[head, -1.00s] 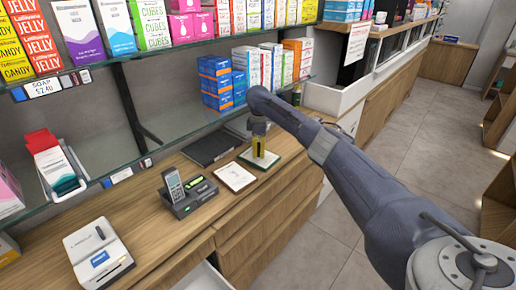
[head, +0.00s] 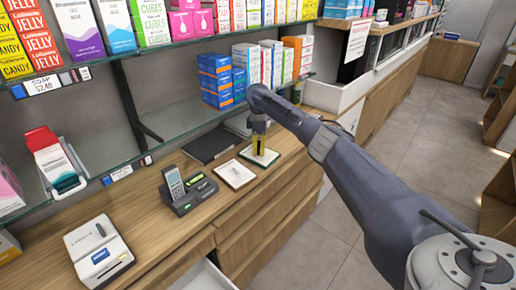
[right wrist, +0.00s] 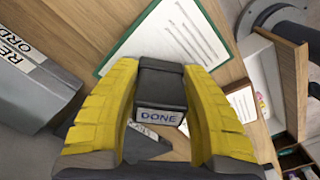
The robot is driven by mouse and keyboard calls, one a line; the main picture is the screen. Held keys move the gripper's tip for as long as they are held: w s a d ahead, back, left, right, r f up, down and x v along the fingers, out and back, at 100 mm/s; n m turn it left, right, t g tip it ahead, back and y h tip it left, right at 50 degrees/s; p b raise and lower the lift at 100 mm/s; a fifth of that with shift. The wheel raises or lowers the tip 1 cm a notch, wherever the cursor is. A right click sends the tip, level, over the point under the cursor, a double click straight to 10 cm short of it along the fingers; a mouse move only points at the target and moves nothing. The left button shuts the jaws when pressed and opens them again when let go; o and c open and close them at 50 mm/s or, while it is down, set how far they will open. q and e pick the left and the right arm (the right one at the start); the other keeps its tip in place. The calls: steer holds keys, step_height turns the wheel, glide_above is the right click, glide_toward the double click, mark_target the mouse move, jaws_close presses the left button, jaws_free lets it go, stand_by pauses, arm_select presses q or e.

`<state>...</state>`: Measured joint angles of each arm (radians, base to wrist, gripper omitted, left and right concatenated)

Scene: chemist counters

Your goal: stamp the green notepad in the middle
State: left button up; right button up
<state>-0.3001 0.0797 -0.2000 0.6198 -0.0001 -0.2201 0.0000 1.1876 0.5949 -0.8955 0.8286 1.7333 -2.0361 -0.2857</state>
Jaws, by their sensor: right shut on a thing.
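The green notepad (head: 272,156), a white sheet on a green backing, lies on the wooden counter at the far end of the items there. It also shows in the right wrist view (right wrist: 190,35), beyond my fingertips. My right gripper (head: 259,151) points down at it and covers part of its page. In the right wrist view its yellow fingers (right wrist: 158,85) are shut on a dark stamp (right wrist: 160,85) labelled DONE. The stamp's underside is hidden, and I cannot tell whether it touches the page. My left gripper is not in view.
A black folder-like item (head: 212,146) lies behind. A white label machine (head: 98,254) stands at the near left. A glass shelf (head: 180,122) with boxes hangs over the counter's back.

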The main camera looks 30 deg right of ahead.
mark_target(258, 138)
steer(key=shift+f, duration=0.5)
stand_by(0.8)
steer(key=shift+r, duration=3.55)
steer(key=shift+f, duration=0.1)
